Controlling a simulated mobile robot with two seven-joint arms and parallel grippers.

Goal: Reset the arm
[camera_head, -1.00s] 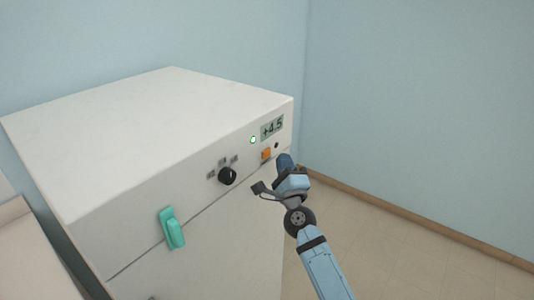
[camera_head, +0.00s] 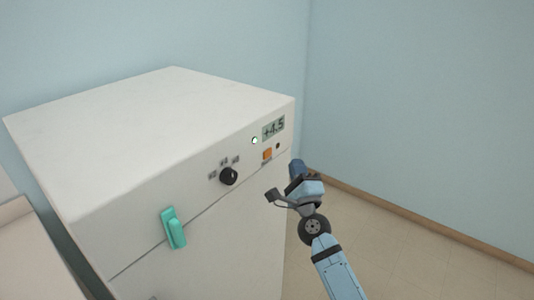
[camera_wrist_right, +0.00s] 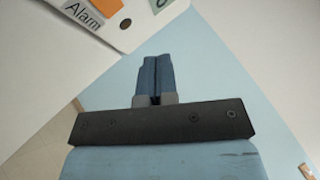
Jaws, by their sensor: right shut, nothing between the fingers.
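My right arm (camera_head: 338,270) comes up from the bottom in the head view. My right gripper (camera_head: 296,166) is at the right front edge of a white cabinet, just right of its orange button, and looks apart from it. In the right wrist view the two blue fingers of my right gripper (camera_wrist_right: 155,75) are together with nothing between them. My left gripper is not in view.
The white cabinet (camera_head: 150,120) has a "+4.5" display (camera_head: 273,128), a lit green lamp (camera_head: 255,141), an orange button (camera_head: 267,154), a black knob (camera_head: 228,176) and a teal handle (camera_head: 174,228). Floor (camera_head: 400,260) to the right is clear up to the blue wall.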

